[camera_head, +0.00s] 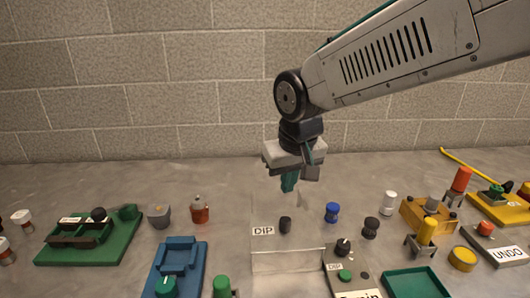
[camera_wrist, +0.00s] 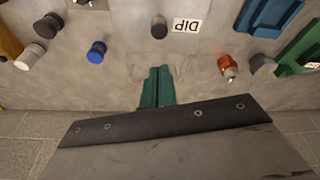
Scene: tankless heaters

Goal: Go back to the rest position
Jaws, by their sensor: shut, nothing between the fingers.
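My gripper (camera_head: 289,182) hangs from my arm above the table, pointing down, in the head view. Its green fingers are together with nothing between them. In the wrist view the shut fingers (camera_wrist: 157,84) show over bare grey table. A small dark cylinder (camera_head: 285,225) stands below the gripper near a "DIP" label (camera_head: 263,231). The cylinder also shows in the wrist view (camera_wrist: 159,27), apart from the fingers.
On the left are a green tray (camera_head: 60,252), a red bottle (camera_head: 200,210) and a blue fixture (camera_head: 176,255). To the right are a blue knob (camera_head: 332,212), a yellow block (camera_head: 425,212) and an "UNDO" panel (camera_head: 508,254). A block wall (camera_head: 150,80) stands behind.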

